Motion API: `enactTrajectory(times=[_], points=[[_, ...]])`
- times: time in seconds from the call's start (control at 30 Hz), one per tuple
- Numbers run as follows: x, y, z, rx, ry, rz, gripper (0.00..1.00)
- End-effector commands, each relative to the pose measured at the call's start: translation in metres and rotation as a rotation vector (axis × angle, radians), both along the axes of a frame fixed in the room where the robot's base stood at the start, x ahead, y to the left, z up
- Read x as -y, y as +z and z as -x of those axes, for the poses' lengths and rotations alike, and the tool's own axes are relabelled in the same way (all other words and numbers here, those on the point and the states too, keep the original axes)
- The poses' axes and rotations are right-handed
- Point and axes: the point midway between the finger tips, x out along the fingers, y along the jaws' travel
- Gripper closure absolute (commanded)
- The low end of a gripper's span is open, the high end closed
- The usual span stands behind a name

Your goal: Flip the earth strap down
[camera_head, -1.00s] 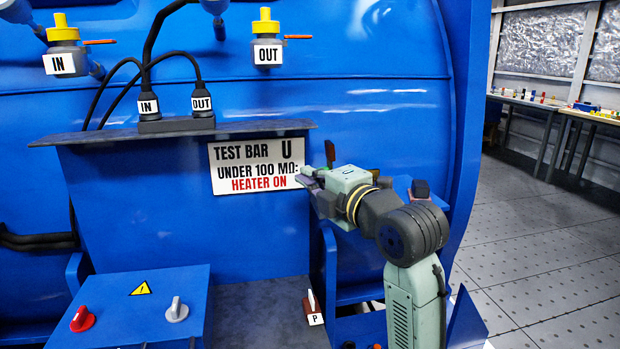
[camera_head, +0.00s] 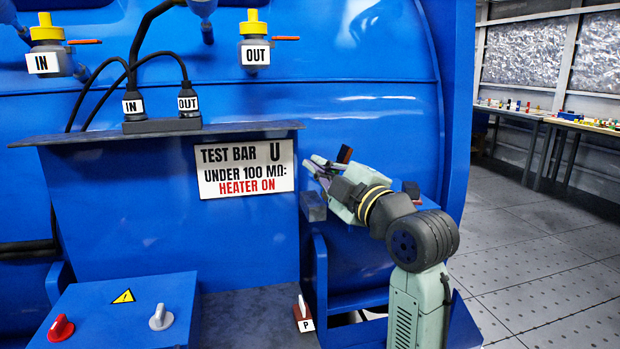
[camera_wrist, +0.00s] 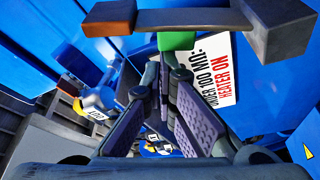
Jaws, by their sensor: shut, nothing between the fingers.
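My gripper (camera_head: 318,168) is at the right of the test-bar sign, beside a small grey block (camera_head: 313,206). Its fingers are shut and empty; they converge at the tips in the wrist view (camera_wrist: 160,85). A dark brown piece (camera_head: 344,154) stands up just above my gripper.
The sign (camera_head: 245,168) is on the blue panel left of my gripper. A dark block (camera_head: 411,188) sits behind my wrist. A small lever marked P (camera_head: 303,315) stands below. A blue box (camera_head: 120,310) with red and grey knobs is at lower left. Open floor lies right.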

Motion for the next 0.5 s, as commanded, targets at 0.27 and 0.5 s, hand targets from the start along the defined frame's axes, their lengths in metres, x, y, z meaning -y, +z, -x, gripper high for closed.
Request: enactTrajectory(times=[0.27,0.5], points=[[0.021,-0.002,-0.006,-0.068,0.001,-0.257,1.00],[0.038,-0.006,-0.011,-0.128,0.000,-0.476,1.00]])
